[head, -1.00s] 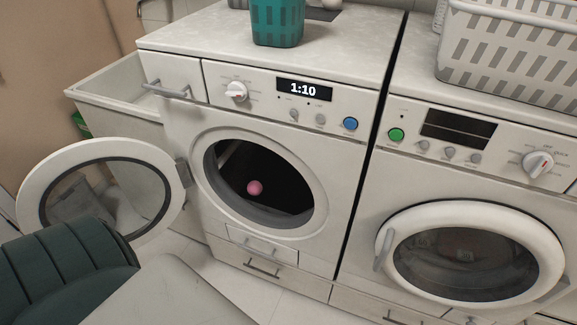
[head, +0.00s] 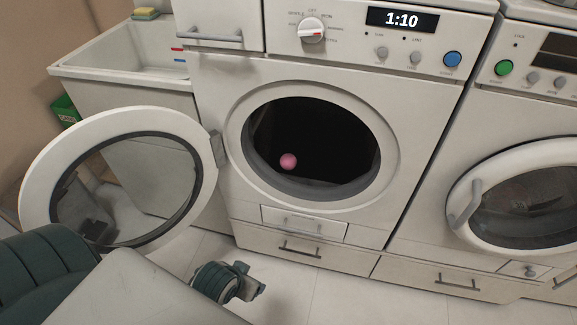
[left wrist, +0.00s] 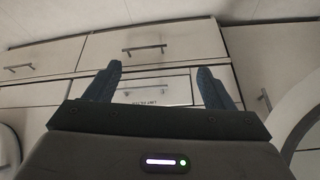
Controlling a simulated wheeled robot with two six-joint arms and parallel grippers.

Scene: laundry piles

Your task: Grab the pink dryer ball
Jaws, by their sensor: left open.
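The pink dryer ball (head: 288,161) sits low inside the dark drum of the open front-loading machine (head: 410,150), left of the drum's middle. My left gripper (head: 252,281) is low in front of that machine, over the floor, below and left of the ball and well apart from it. In the left wrist view, the two dark fingers of my left gripper (left wrist: 158,84) stand wide apart with nothing between them, facing the machine's lower panels. The ball is not visible in that view. My right gripper is not in view.
The round door (head: 60,152) hangs open to the left. A small flap (head: 303,224) and a drawer (head: 340,262) lie below the drum opening. A second machine (head: 425,215) with a shut door stands at right. A sink (head: 120,75) is behind the open door.

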